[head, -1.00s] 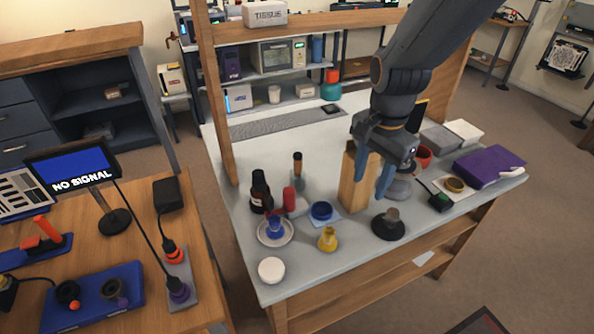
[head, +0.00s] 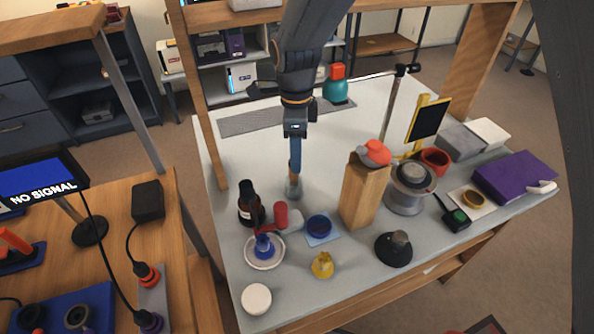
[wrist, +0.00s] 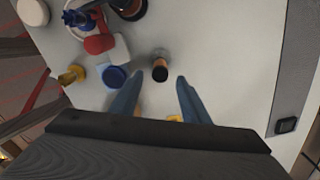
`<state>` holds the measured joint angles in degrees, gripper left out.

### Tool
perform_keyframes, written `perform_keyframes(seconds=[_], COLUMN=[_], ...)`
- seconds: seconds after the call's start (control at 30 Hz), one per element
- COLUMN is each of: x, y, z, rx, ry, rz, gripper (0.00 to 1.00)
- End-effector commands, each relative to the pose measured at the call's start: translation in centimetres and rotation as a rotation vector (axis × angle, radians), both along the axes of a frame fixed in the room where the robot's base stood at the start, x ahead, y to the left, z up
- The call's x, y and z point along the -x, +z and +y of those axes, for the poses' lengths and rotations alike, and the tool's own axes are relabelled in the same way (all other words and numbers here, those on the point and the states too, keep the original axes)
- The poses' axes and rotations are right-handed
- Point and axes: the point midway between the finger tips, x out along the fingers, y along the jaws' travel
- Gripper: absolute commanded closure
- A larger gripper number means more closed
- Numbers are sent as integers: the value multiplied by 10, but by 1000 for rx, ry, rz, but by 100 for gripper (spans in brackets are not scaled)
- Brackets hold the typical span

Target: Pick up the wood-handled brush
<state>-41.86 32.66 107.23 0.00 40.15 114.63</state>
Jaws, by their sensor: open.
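The wood-handled brush (head: 294,189) stands upright on the white table, behind the red-capped item and right of the dark bottle. In the head view my gripper hides most of its upper part. In the wrist view its end (wrist: 160,70) shows as a wood-coloured disc with a dark band. My gripper (head: 295,168) points down at the brush, fingers apart. In the wrist view the brush end lies just beyond the gap between the blue fingertips (wrist: 157,82). I cannot tell whether a finger touches it.
A dark bottle (head: 250,207), a red-capped item (head: 281,214) and a blue round dish (head: 318,227) stand close by. A tall wooden block (head: 358,197) stands to the right. The table behind the brush is mostly clear up to a grey strip (head: 262,119).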

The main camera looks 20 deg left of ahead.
Motion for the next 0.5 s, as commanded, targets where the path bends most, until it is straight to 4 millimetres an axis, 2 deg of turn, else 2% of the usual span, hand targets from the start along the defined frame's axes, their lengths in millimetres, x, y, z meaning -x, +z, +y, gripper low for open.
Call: perform_keyframes(seconds=[0.5], x=[2], y=[-54], z=[4], rx=[2], ry=[8], rz=[2], gripper=[58])
